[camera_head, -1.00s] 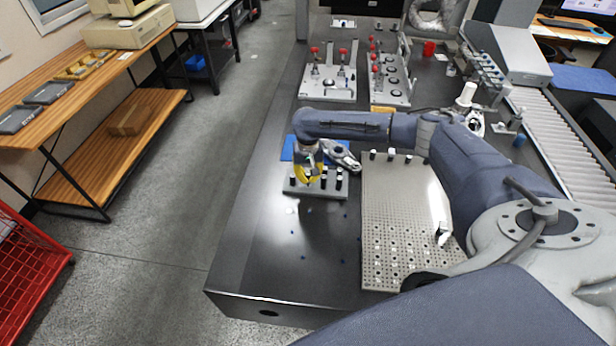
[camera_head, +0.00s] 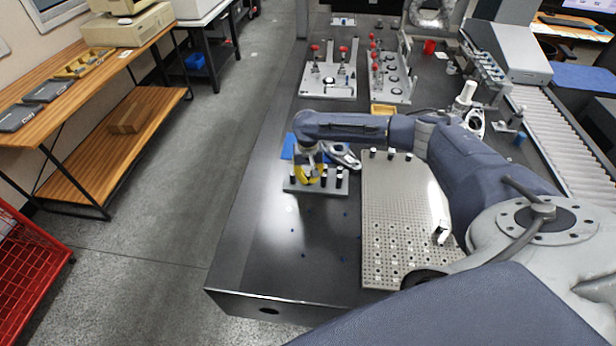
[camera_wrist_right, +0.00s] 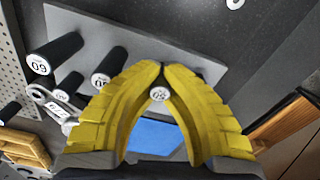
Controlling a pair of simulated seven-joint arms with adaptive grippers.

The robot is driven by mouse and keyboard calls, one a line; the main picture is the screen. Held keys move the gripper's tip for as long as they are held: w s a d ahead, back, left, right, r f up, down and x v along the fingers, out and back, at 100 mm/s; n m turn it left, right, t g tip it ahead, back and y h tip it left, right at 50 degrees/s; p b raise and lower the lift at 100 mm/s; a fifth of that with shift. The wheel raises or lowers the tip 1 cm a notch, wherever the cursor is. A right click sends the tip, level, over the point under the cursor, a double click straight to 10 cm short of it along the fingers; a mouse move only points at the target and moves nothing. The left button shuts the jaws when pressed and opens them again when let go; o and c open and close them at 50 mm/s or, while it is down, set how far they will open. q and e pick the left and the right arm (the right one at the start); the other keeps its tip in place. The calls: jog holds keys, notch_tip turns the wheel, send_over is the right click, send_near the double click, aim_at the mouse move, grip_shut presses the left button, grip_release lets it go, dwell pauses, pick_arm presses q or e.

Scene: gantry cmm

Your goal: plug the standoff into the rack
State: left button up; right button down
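The rack (camera_head: 335,191) is a grey plate with several upright black standoffs with white tops, in the middle of the dark table. It also shows in the right wrist view (camera_wrist_right: 205,68). My right gripper (camera_head: 311,178) is over the rack's left half, pointing down. In the right wrist view, the yellow fingers (camera_wrist_right: 163,68) are nearly together at the tips and closed around a standoff (camera_wrist_right: 158,94), of which only the white labelled top shows. Its lower end is hidden, so I cannot tell whether it is seated in the rack. My left gripper is not in view.
A perforated plate (camera_head: 400,215) with a few black pegs lies right of the rack. A grey metal link (camera_head: 345,156) and a blue pad (camera_head: 287,147) lie behind the rack. Fixtures with red knobs (camera_head: 328,80) stand further back. The table front is mostly clear.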

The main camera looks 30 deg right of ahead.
aim_at(308, 175)
jog(key=shift+f, duration=0.15)
jog(key=c, duration=1.5)
grip_release()
notch_tip(308, 175, up, 12)
jog(key=shift+r, duration=0.1)
